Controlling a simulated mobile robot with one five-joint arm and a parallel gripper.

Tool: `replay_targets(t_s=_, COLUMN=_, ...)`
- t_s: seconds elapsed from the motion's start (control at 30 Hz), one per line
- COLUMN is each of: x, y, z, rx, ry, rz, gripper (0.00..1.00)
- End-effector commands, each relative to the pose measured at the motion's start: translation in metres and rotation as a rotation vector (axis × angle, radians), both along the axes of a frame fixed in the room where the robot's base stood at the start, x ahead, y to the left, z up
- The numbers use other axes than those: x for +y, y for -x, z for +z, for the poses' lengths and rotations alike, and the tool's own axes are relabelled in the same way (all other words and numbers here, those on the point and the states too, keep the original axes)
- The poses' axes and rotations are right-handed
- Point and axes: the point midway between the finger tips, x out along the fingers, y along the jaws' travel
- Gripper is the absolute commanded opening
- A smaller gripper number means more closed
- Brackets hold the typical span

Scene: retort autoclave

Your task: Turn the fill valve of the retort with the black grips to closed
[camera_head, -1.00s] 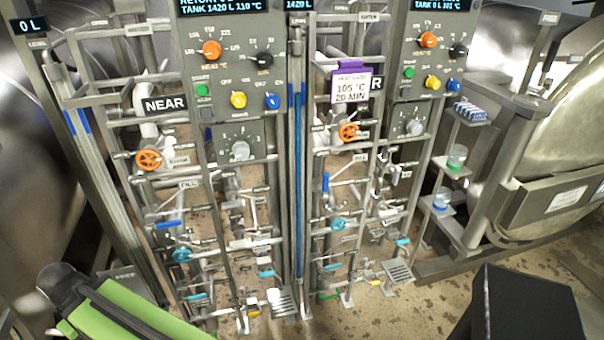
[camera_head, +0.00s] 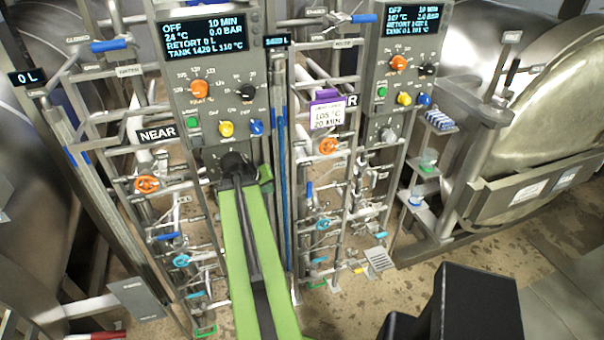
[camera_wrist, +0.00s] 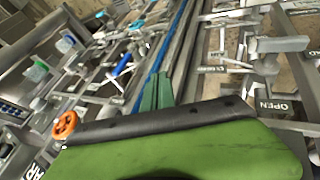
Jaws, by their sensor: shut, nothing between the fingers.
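Two valve panels stand side by side in the head view. A blue-handled lever (camera_head: 168,237) on the left panel lies about level. A blue-handled lever (camera_head: 309,190) on the right panel stands about upright. Earlier labels by these levers seem to read FILL; I cannot make them out now. I cannot see black grips on either retort.
An orange handwheel (camera_head: 147,184) is on the left panel, another (camera_head: 328,146) on the right. A grey lever (camera_wrist: 280,43) and an OPEN label (camera_wrist: 275,108) are close in the wrist view. Pipes and posts crowd the space.

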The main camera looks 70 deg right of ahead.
Motion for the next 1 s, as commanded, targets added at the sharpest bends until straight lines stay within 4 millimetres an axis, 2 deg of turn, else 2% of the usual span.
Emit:
replay_targets(t_s=0.03, x=-0.013, y=0.018, z=0.012, rx=0.003, ry=0.018, rz=-0.029, gripper=0.0)
replay_targets(t_s=0.1, x=-0.023, y=0.032, z=0.015, rx=0.006, ry=0.033, rz=-0.05, gripper=0.0)
replay_targets(t_s=0.27, x=-0.027, y=0.037, z=0.012, rx=0.008, ry=0.039, rz=-0.057, gripper=0.0)
replay_targets(t_s=0.47, x=-0.043, y=0.04, z=-0.014, rx=0.007, ry=0.039, rz=-0.059, gripper=0.0)
replay_targets(t_s=0.83, x=-0.089, y=0.049, z=-0.078, rx=0.006, ry=0.037, rz=-0.058, gripper=0.0)
replay_targets(t_s=0.87, x=-0.092, y=0.056, z=-0.069, rx=0.006, ry=0.037, rz=-0.061, gripper=0.0)
replay_targets(t_s=1.0, x=-0.104, y=0.072, z=-0.067, rx=0.007, ry=0.038, rz=-0.059, gripper=0.0)
